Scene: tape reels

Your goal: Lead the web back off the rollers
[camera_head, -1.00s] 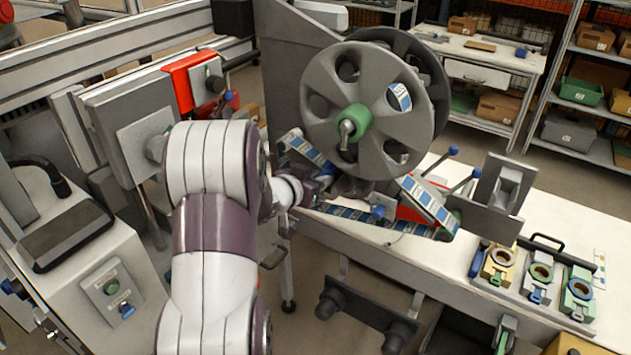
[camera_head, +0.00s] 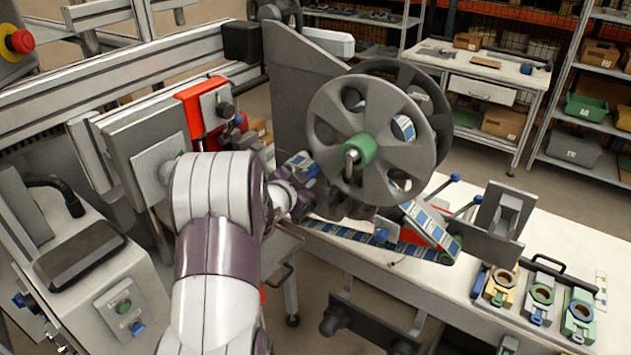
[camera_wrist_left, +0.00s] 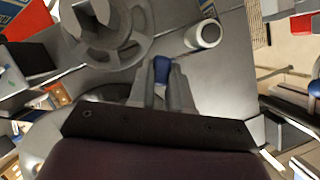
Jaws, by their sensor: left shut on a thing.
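The web is a blue-and-white printed strip. In the head view it runs along the bench (camera_head: 375,243) under the large grey reel (camera_head: 372,120) and slopes up at the right (camera_head: 430,226). A short stretch (camera_head: 300,163) shows left of the reel, by my left gripper (camera_head: 305,190). In the left wrist view, my left fingers (camera_wrist_left: 161,82) are closed around a small blue piece (camera_wrist_left: 162,68), which looks like part of the web. A pale roller (camera_wrist_left: 206,35) stands just right of them. The reel's green hub (camera_head: 358,152) faces the camera. My right gripper is not in view.
Blue-handled levers (camera_head: 453,178) and a grey block (camera_head: 502,212) stand right of the reel. Several ring-topped holders (camera_head: 541,288) sit on the bench's right end. A grey machine with a red bracket (camera_head: 195,100) stands at left, close to my arm.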

